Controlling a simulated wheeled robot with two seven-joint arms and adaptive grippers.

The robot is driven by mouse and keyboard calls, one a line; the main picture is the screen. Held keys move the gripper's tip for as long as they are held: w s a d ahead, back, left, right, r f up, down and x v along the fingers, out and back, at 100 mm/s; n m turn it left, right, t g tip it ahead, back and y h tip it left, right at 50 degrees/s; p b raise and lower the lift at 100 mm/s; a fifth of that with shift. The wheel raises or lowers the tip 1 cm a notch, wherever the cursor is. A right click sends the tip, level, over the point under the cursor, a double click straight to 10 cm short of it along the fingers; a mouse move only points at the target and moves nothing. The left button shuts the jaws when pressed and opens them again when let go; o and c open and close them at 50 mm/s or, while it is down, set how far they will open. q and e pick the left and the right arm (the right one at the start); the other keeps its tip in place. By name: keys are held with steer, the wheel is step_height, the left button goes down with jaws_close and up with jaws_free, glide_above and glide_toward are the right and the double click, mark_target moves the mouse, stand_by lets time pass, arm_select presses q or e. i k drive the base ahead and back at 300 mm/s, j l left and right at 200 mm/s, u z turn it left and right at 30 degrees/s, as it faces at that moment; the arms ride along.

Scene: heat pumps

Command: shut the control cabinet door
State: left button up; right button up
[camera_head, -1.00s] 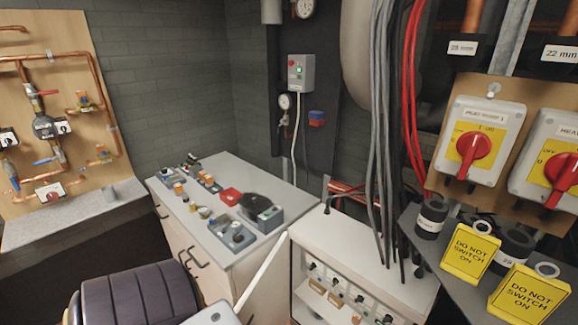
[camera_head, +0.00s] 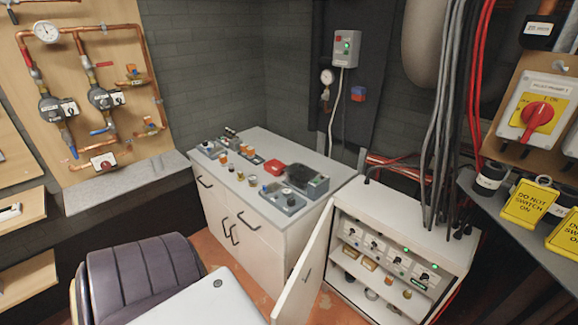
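The control cabinet (camera_head: 415,232) is a white box at the lower right with several dials, green lights and shelves inside. Its white door (camera_head: 305,272) stands open, hinged at the cabinet's left side and swung out toward me. Small parts lie on the inner shelves. Cables run down into the cabinet's top at the right. Neither of my grippers shows in the head view.
A white drawer unit (camera_head: 238,222) with loose parts on top stands left of the cabinet. A dark padded chair (camera_head: 140,277) and a white surface (camera_head: 205,303) are in front. A shelf with yellow DO NOT SWITCH ON signs (camera_head: 528,203) is at the right.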

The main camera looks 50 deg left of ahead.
mark_target(294, 306)
steer(key=k+j, duration=0.65)
steer(key=j, duration=0.7)
steer(key=i+j+u, duration=0.15)
steer(key=j, duration=0.3)
steer(key=i+j, duration=0.2)
steer(key=k+j+z, duration=0.1)
steer(key=k+j, duration=1.35)
